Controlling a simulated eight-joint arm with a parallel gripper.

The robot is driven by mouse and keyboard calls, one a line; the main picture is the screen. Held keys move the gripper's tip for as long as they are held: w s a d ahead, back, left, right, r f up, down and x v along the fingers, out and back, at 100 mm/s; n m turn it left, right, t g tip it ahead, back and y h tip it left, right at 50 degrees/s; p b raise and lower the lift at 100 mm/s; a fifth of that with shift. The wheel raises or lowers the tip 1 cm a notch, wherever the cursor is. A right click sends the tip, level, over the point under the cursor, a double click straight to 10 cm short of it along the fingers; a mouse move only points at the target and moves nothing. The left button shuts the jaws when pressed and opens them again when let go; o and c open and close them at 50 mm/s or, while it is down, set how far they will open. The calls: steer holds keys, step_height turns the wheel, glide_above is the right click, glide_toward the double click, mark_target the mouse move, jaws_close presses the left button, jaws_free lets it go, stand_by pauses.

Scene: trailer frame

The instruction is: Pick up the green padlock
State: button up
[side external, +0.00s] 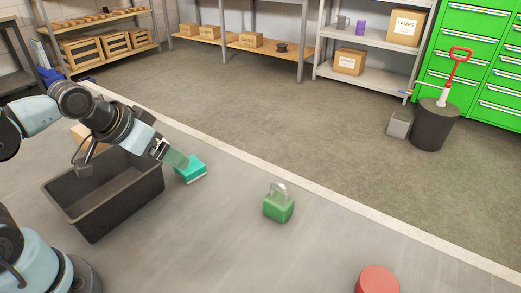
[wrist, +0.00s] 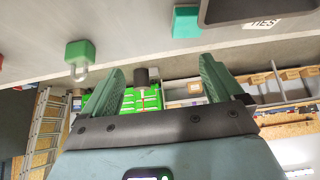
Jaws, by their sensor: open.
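The green padlock (side external: 278,207) stands on the grey surface in the middle of the side view, with its silver shackle up. In the wrist view the padlock (wrist: 80,52) is at the upper left, outside the fingers, and appears upside down. My gripper (side external: 177,159) is above the surface near the dark bin, well to the left of the padlock. In the wrist view my gripper (wrist: 163,72) has its two green fingers spread wide with nothing between them.
A dark open bin (side external: 70,192) stands at left under my arm. A teal box (side external: 190,170) lies beside it, close to my gripper. A red round object (side external: 377,280) is at the bottom right. The surface between the teal box and the padlock is clear.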

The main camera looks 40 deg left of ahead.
steer(key=shift+w, duration=0.1)
steer(key=g, duration=0.7)
glide_above(279, 198)
steer(key=shift+f, duration=0.1)
steer(key=shift+w+d+f, duration=0.1)
steer(key=shift+d+f, duration=0.15)
steer(key=shift+f, duration=0.25)
step_height(279, 198, down, 6)
steer(key=shift+f, duration=0.1)
steer(key=shift+a+f, duration=0.15)
steer(key=shift+f, duration=1.15)
steer(key=shift+a+f, duration=0.1)
steer(key=shift+f, duration=1.15)
